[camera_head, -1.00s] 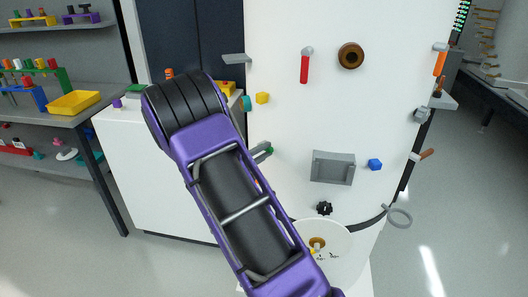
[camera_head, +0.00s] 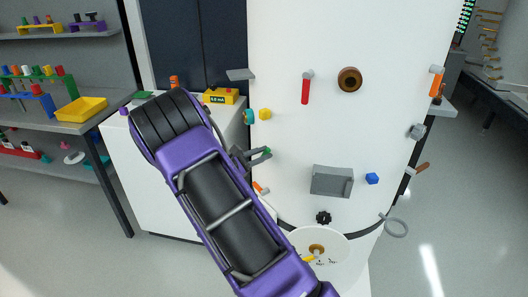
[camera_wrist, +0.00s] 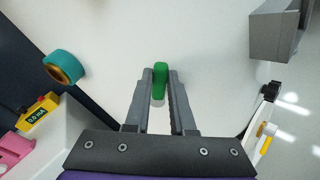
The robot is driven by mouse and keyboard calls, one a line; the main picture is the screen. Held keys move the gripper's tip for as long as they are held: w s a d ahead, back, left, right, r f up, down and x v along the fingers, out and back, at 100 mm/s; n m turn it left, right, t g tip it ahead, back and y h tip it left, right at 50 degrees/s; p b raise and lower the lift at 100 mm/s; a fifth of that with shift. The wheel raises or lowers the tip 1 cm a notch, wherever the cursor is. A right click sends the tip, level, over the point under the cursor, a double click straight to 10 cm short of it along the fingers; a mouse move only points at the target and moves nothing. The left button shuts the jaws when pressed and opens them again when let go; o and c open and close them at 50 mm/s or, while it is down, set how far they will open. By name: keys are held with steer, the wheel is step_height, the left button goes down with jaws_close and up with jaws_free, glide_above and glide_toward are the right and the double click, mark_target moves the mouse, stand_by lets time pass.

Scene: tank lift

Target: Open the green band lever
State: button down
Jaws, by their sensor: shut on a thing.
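The green band lever shows in the wrist view (camera_wrist: 160,80) as a green handle with a pale lower part, between my two grey fingers. My gripper (camera_wrist: 161,88) is shut on it, one finger along each side. In the head view my gripper (camera_head: 250,157) is at the left part of the white curved panel, and only the lever's green tip (camera_head: 267,151) shows past the fingers. The lever's pivot is hidden.
An orange handle (camera_head: 259,187) is just below my gripper.

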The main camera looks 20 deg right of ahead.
steer(key=shift+w+a+r+n+g+p, duration=0.15)
steer(key=shift+w+n+p, duration=0.2)
steer(key=shift+n, duration=0.4)
steer(key=shift+w+r+n+g+p, duration=0.1)
steer(key=shift+w+n+p, duration=0.15)
steer(key=shift+n+p, duration=0.4)
steer(key=shift+w+a+r+n+g+p, duration=0.15)
steer(key=shift+w+n+p, duration=0.15)
steer(key=shift+n, duration=0.6)
steer(key=shift+f, duration=0.1)
steer(key=c, duration=0.8)
jaws_free()
steer(key=shift+o, duration=0.2)
steer(key=v, duration=1.7)
steer(key=shift+a+b, duration=0.2)
steer(key=shift+b, duration=0.15)
